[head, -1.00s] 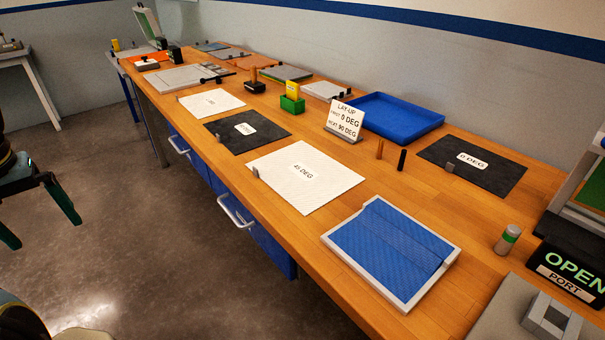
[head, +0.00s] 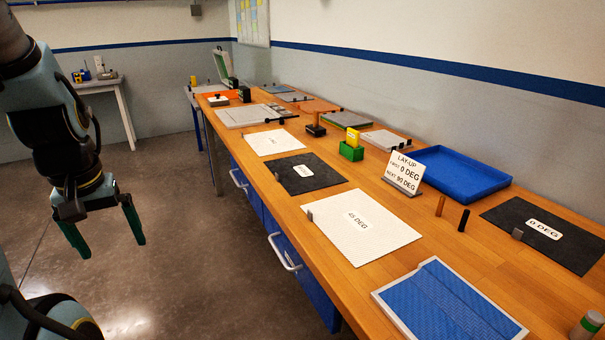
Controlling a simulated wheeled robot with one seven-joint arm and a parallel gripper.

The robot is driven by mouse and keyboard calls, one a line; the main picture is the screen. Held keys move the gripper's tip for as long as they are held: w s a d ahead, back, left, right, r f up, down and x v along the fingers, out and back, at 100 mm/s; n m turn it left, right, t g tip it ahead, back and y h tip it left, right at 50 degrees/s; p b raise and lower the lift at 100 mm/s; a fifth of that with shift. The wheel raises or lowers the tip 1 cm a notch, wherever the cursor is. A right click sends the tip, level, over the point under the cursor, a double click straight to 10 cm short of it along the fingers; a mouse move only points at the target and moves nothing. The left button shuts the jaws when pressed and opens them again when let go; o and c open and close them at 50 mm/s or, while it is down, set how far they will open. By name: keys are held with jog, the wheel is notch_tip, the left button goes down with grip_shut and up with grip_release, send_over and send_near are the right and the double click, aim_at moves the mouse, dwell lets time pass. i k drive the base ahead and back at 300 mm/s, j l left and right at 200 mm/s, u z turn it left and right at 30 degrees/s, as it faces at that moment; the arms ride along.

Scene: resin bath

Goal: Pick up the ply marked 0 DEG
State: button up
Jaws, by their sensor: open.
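The black ply marked 0 DEG (head: 560,245) lies flat on the wooden table at the right, with a white label and a small grey clip at its left edge. My gripper (head: 106,234) is at the left, over the floor and away from the table. Its two green fingers are apart and empty. A white ply marked 45 DEG (head: 350,242) lies mid-table. Another black ply (head: 315,182) lies beyond it; its label is too small to read. A smaller white ply (head: 277,148) lies farther back. A sign (head: 404,172) reads LAY-UP, FIRST 0 DEG, NEXT 90 DEG.
A blue tray (head: 480,178) stands behind the sign. An orange peg (head: 440,206) and a black peg (head: 463,219) stand upright left of the 0 DEG ply. A grey-framed blue panel (head: 410,300) lies in front. Drawer handles (head: 284,252) project from the table's front.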

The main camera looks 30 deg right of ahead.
aim_at(265, 144)
jog(key=i+z, duration=0.2)
jog(key=i, duration=0.45)
jog(key=i+j+z, duration=0.25)
jog(key=i, duration=0.35)
jog(key=i+j+z, duration=0.2)
jog(key=i, duration=0.45)
jog(key=i+j+z, duration=0.2)
jog(key=i+j, duration=0.2)
jog(key=i, duration=0.2)
jog(key=i+j+z, duration=0.25)
jog(key=i+j, duration=0.25)
jog(key=i, duration=0.05)
